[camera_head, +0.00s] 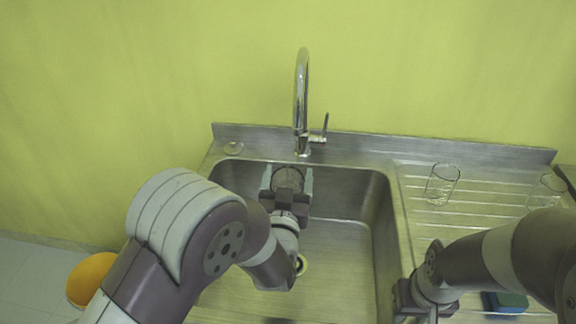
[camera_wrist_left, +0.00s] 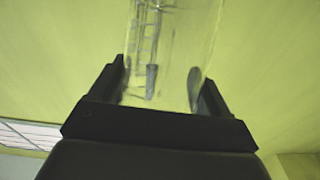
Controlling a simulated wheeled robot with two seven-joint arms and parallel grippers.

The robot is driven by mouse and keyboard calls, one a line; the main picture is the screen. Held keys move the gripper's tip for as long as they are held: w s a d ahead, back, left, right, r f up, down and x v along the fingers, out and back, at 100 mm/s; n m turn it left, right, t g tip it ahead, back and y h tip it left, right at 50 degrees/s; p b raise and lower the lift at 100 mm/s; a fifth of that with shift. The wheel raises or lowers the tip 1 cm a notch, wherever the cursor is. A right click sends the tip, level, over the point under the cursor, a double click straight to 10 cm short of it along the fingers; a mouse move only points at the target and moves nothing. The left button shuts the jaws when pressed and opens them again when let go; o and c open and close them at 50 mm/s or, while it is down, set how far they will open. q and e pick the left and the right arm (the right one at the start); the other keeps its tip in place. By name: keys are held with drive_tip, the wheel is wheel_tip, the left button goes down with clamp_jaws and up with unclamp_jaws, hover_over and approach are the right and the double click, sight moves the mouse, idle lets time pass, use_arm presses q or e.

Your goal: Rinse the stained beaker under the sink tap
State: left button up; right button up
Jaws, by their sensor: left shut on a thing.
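My left gripper (camera_head: 287,184) is shut on a clear glass beaker (camera_head: 288,177), held over the back of the sink basin (camera_head: 335,255), roughly in line below the tap. The beaker also shows between the fingers in the left wrist view (camera_wrist_left: 172,50); no stain can be made out on it. The chrome tap (camera_head: 301,95) has a tall curved spout and a side lever (camera_head: 325,126) that points up. No water stream can be made out. My right gripper (camera_head: 425,303) is at the lower right by the sink's edge; its fingers are mostly hidden.
Two clear glasses, one (camera_head: 441,184) in the middle of the ribbed drainboard and another (camera_head: 546,190) at its right, stand right of the basin. A blue-green sponge (camera_head: 505,302) lies near my right arm.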

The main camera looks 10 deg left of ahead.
use_arm(q)
drive_tip(key=s+r+p, duration=0.1)
drive_tip(key=s, duration=0.1)
drive_tip(key=s+r+p, duration=0.1)
drive_tip(key=r+p, duration=0.1)
drive_tip(key=shift+s+d+r, duration=0.2)
drive_tip(key=shift+s+r, duration=0.1)
drive_tip(key=shift+s, duration=0.1)
drive_tip(key=shift+s+r, duration=0.25)
drive_tip(key=shift+s, duration=0.35)
